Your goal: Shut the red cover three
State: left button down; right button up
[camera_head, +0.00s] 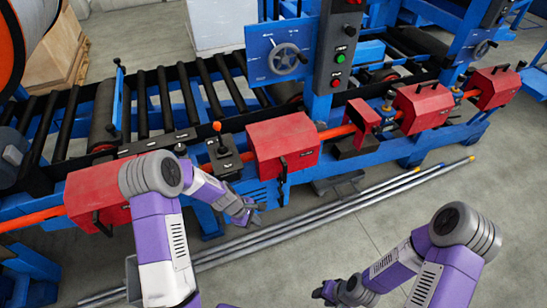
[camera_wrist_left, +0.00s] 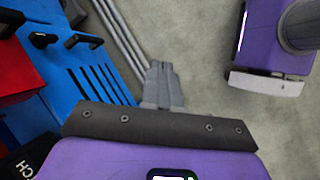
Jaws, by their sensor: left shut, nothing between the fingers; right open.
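Several red covers sit in a row along the front of the blue machine in the head view. They include a left one (camera_head: 92,188), a middle one (camera_head: 290,140), a narrower one (camera_head: 364,113), and two further right, the nearer (camera_head: 423,107) and the far one (camera_head: 497,86). The narrow one looks different in pose; I cannot tell which is number three. My left gripper (camera_head: 249,214) is shut and empty, in front of and below the middle cover. It also shows shut in the left wrist view (camera_wrist_left: 162,72). My right gripper (camera_head: 322,292) is open, low near the bottom edge.
A lever box (camera_head: 223,156) stands between the left and middle covers. Long metal rods (camera_head: 330,208) lie on the floor before the machine. A handwheel panel (camera_head: 285,56) and button post (camera_head: 339,62) rise behind. The floor at lower right is partly free.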

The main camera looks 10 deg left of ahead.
pick_arm(q)
jog(key=w+a+r+n+t+h+p, duration=0.1)
jog(key=w+a+r+n+t, duration=0.2)
jog(key=w+r, duration=0.45)
jog(key=w+a+r+n+h+p, duration=0.2)
jog(key=w+r+n, duration=0.25)
jog(key=r, duration=0.55)
jog(key=b, duration=0.2)
send_near(284, 168)
jog(key=shift+n, duration=0.35)
jog(key=x, duration=0.5)
jog(key=shift+a+f, duration=0.1)
jog(key=shift+f, duration=0.25)
jog(key=shift+w+d, duration=0.2)
jog(key=shift+d, duration=0.15)
pick_arm(e)
notch_tip(284, 168, up, 2)
jog(key=shift+r, duration=0.2)
